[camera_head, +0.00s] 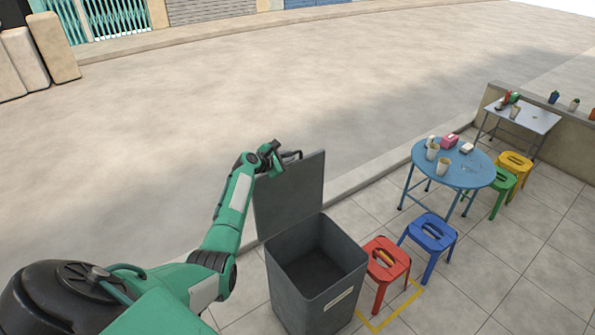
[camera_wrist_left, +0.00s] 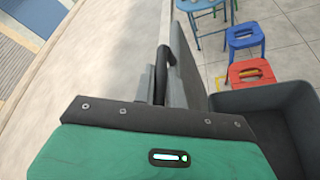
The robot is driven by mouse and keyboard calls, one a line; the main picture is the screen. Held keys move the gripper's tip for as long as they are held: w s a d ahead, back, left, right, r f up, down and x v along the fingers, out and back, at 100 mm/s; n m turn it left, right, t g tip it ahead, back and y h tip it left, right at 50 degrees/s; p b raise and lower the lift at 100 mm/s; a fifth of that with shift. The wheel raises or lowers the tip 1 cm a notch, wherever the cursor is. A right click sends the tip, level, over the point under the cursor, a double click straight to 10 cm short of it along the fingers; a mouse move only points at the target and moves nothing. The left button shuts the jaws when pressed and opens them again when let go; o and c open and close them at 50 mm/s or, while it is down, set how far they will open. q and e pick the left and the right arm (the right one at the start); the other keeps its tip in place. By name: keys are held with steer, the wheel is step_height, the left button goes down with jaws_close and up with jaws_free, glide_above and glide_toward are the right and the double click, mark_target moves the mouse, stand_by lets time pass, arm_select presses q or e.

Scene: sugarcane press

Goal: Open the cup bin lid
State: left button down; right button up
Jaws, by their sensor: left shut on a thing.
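The grey cup bin (camera_head: 318,290) stands on the tiled pavement, with its open, empty-looking interior showing. Its lid (camera_head: 290,195) is raised and stands roughly upright at the back edge of the bin. My left gripper (camera_head: 290,155) is at the top edge of the lid, shut on its dark handle. In the left wrist view, the curved handle (camera_wrist_left: 163,72) shows between the fingers, and the lid (camera_wrist_left: 186,60) is seen nearly edge-on. The bin (camera_wrist_left: 285,115) is at the right there. My right gripper is not in view.
A red stool (camera_head: 387,262) stands close to the bin's right side, with a blue stool (camera_head: 432,235) beyond it. A round blue table (camera_head: 470,178) with cups stands further right. A low kerb runs behind the bin; the road beyond is clear.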

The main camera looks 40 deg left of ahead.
arm_select(q)
steer(key=shift+w+a+f+b, duration=0.1)
steer(key=shift+w+a+b, duration=0.15)
steer(key=shift+a, duration=0.45)
steer(key=shift+w+a+f+b, duration=0.1)
steer(key=shift+w+a+b, duration=0.1)
steer(key=shift+a, duration=0.45)
steer(key=c, duration=1.5)
jaws_free()
steer(key=shift+o, duration=0.2)
steer(key=v, duration=1.3)
steer(key=shift+s+r, duration=0.1)
steer(key=shift+s, duration=0.3)
